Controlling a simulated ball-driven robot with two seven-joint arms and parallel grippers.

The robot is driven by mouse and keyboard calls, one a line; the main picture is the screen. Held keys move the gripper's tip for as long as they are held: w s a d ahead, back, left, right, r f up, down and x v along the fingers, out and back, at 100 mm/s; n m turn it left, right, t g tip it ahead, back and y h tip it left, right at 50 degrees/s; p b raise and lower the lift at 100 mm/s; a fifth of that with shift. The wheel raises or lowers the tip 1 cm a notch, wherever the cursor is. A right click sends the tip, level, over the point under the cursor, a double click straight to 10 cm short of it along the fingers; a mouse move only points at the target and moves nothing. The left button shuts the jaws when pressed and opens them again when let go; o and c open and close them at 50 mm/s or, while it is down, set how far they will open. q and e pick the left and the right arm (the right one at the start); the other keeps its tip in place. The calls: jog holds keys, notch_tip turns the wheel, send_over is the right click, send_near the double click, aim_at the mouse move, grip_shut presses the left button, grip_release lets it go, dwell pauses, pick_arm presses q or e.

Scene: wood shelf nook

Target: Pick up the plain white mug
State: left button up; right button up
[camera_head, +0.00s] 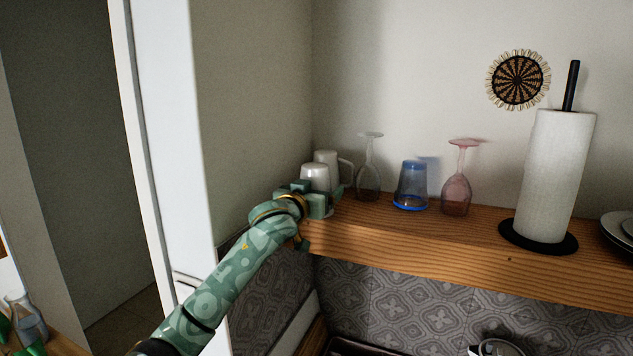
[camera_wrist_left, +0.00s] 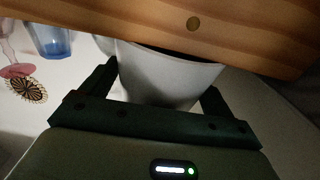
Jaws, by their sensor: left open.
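A plain white mug (camera_head: 315,177) stands upside down at the left end of the wooden shelf. A second white mug (camera_head: 327,157) stands close behind it, its handle to the right. My left gripper (camera_head: 319,194) is at the front mug, open, with a finger on either side of it. In the left wrist view, the white mug (camera_wrist_left: 168,76) lies between the two spread fingers of the gripper (camera_wrist_left: 160,82), and gaps show beside it. The gripper hides the front mug's lower part in the head view. My right gripper is not in view.
On the wooden shelf (camera_head: 450,235), right of the mugs, are an upturned clear wine glass (camera_head: 368,175), a blue tumbler (camera_head: 411,184), an upturned pink wine glass (camera_head: 457,190) and a paper towel roll (camera_head: 555,170). A pale wall panel (camera_head: 250,110) closes the left side.

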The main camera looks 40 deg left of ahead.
pick_arm(q)
jog(key=shift+w+f, duration=0.1)
jog(key=shift+w, duration=0.2)
jog(key=shift+s, duration=0.1)
jog(key=c, duration=1.3)
jog(key=shift+c, duration=0.2)
